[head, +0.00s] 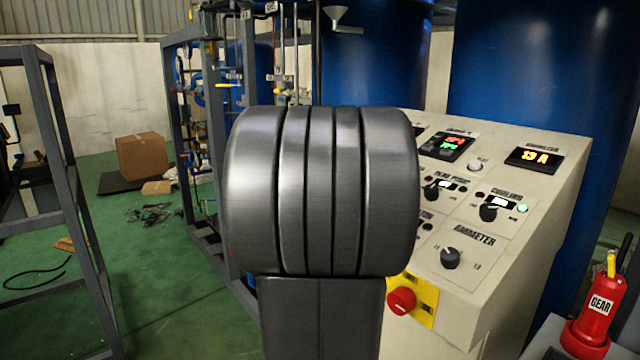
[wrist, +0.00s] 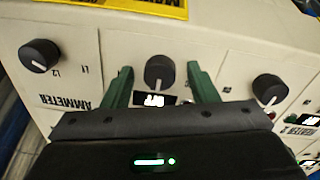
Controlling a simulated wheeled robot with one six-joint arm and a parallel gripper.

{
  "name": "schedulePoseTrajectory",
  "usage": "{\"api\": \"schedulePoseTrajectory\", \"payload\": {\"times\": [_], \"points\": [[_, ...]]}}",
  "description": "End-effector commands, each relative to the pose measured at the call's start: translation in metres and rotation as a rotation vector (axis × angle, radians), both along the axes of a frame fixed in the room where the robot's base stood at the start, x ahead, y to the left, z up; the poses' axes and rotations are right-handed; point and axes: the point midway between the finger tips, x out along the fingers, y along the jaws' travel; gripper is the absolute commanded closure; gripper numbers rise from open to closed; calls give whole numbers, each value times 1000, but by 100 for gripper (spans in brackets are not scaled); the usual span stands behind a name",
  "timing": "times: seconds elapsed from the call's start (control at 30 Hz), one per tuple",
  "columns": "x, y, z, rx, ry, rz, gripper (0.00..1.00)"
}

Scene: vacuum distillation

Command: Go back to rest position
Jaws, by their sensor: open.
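My gripper (wrist: 158,88) shows in the wrist view with its two green fingers spread apart. A black knob (wrist: 159,72) on the control panel lies between the fingers, with a small display reading OFF below it. The fingers stand on either side of the knob; I cannot tell whether they touch it. In the head view my own arm link fills the middle and hides the gripper and part of the control panel (head: 535,190).
The ammeter knob (wrist: 39,55) is left of my gripper and another knob (wrist: 270,89) is right of it. In the head view, a red emergency button (head: 401,301) is on the panel's front, a red gear oil bottle (head: 601,305) stands at right, and a cardboard box (head: 142,156) lies left.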

Motion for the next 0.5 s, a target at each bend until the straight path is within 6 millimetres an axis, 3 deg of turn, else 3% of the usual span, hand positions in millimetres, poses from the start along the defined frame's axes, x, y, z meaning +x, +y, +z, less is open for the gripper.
{"api": "schedulePoseTrajectory", "payload": {"times": [0.33,0.5], "points": [[1,0,-2,67,-87,-275,47],[-5,11,32,71,-95,-283,47]]}}
